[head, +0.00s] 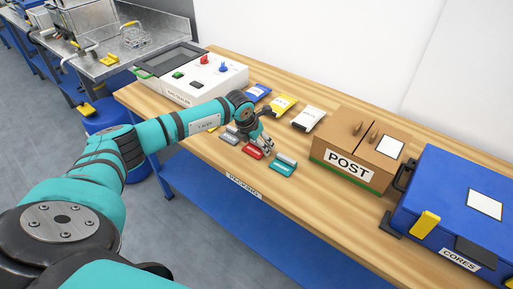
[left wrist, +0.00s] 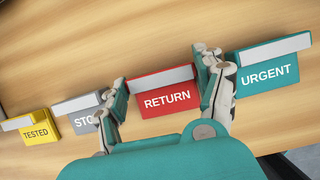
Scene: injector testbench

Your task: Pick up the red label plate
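The red label plate (left wrist: 166,98), lettered RETURN with a pale strip along its top, lies on the wooden bench. In the head view it (head: 252,152) is in the row of plates near the front edge. My left gripper (head: 267,147) is over it. In the left wrist view the fingers of my left gripper (left wrist: 164,88) are spread apart, one on each side of the red plate. The gripper is open with nothing held. Whether the fingertips touch the plate I cannot tell. My right gripper is in neither view.
A teal URGENT plate (left wrist: 268,68) is close on the right, by the right finger. A grey plate (left wrist: 84,114) and a yellow TESTED plate (left wrist: 35,129) are on the left. Behind stand a bag sealer (head: 195,75), a POST box (head: 358,150) and a blue CORES case (head: 440,205).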

